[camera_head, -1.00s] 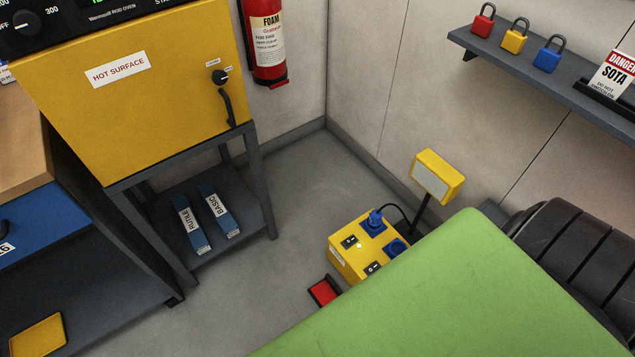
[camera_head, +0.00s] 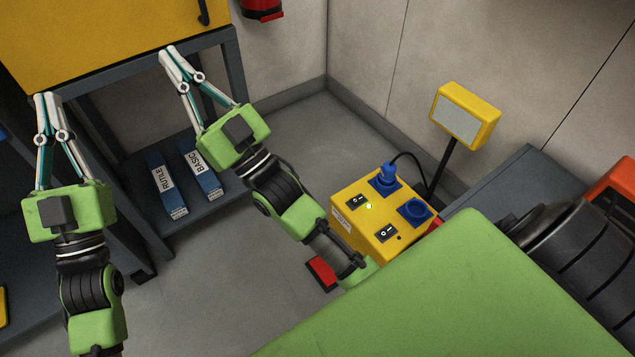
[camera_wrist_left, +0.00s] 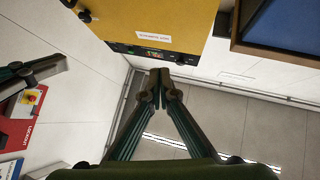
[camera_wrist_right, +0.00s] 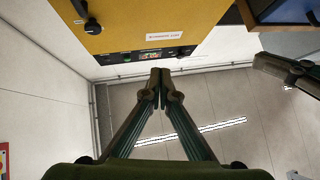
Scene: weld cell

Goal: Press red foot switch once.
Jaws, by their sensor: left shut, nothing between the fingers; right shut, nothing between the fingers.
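The red foot switch (camera_head: 321,273) lies on the floor in front of the yellow power box (camera_head: 372,216) in the head view. My right forearm hides part of it. My left gripper (camera_head: 45,97) is shut and empty at the far left, in front of the oven stand. My right gripper (camera_head: 172,50) is shut and empty, in front of the yellow oven's lower edge, well up and left of the switch. In the left wrist view the left fingertips (camera_wrist_left: 158,75) meet. In the right wrist view the right fingertips (camera_wrist_right: 160,75) meet. Neither wrist view shows the switch.
The yellow oven (camera_head: 110,35) stands on a grey stand with two blue rod packs (camera_head: 200,170) on its shelf. A yellow lamp (camera_head: 465,115) rises beside the power box. A blue plug with a black cable sits in the box. Floor between stand and box is clear.

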